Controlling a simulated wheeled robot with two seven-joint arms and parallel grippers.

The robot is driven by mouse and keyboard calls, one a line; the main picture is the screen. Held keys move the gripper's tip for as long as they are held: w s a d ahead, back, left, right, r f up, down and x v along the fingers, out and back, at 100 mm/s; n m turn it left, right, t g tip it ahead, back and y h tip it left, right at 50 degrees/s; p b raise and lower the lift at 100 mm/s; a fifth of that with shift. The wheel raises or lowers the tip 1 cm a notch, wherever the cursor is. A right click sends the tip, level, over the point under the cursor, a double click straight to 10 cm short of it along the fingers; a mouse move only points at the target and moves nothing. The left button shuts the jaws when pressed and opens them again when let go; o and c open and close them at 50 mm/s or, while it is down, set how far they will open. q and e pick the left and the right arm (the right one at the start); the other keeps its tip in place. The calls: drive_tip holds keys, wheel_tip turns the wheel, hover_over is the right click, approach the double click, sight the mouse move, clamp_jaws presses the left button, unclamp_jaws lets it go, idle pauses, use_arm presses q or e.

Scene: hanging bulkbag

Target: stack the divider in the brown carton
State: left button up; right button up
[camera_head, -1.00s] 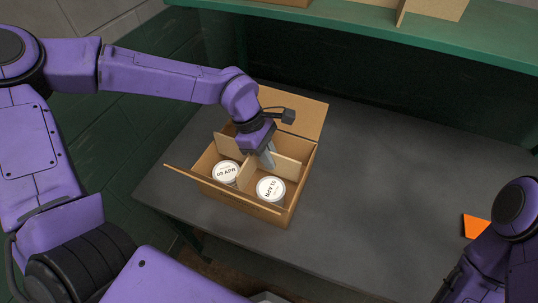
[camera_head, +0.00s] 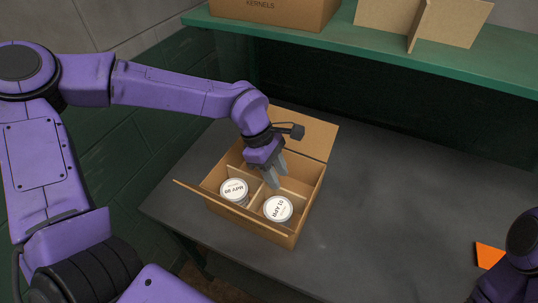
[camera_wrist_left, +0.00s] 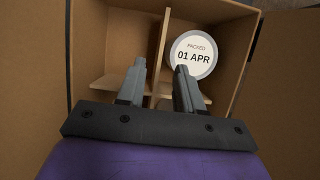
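The brown carton (camera_head: 263,232) stands open on the grey table, its flaps folded out. A cardboard cross divider (camera_head: 297,187) sits down inside it and splits it into compartments; it also shows in the left wrist view (camera_wrist_left: 161,45). Two white-lidded tubs, one at left (camera_head: 234,191) and one at right (camera_head: 278,208), stand in separate near compartments. In the left wrist view one lid (camera_wrist_left: 194,56) reads 01 APR. My left gripper (camera_head: 274,186) points down over the divider's middle. Its fingers (camera_wrist_left: 159,86) are apart, with a divider panel running between them. My right gripper is out of view.
A green shelf (camera_head: 370,55) runs behind the table, carrying a KERNELS box (camera_head: 265,8) and another cross-shaped cardboard divider (camera_head: 424,22). An orange piece (camera_head: 489,256) lies at the table's right, near my right arm. The table between is clear.

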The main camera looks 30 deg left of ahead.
use_arm(q)
drive_tip(key=v, duration=1.1)
drive_tip(key=shift+b, duration=0.4)
drive_tip(key=shift+s, duration=0.1)
